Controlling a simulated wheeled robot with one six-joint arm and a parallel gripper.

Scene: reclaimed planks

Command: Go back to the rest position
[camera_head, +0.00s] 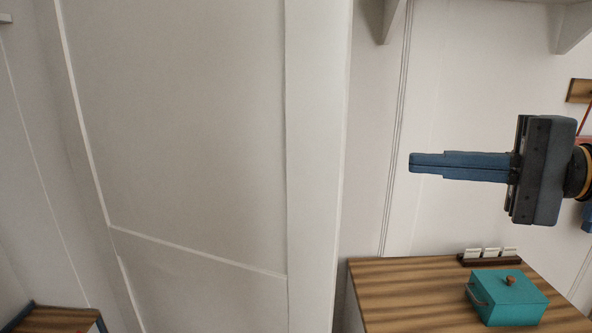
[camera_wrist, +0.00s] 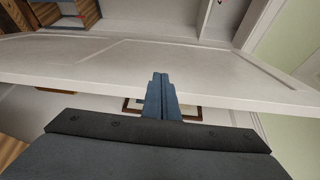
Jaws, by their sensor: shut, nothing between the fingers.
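My gripper (camera_head: 411,163) is in the right half of the head view, raised in the air and pointing left. Its blue fingers are closed together with nothing between them. In the wrist view the closed fingers (camera_wrist: 158,78) point at a pale panelled surface. My gripper is above and apart from the striped wooden top and the box on it.
A teal lidded box (camera_head: 508,298) with a brown knob stands on the striped wooden top (camera_head: 400,290). A dark holder with small white cards (camera_head: 488,252) is behind it. A large pale panel (camera_head: 180,130) fills the left. A wooden surface (camera_head: 55,320) shows at the lower left.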

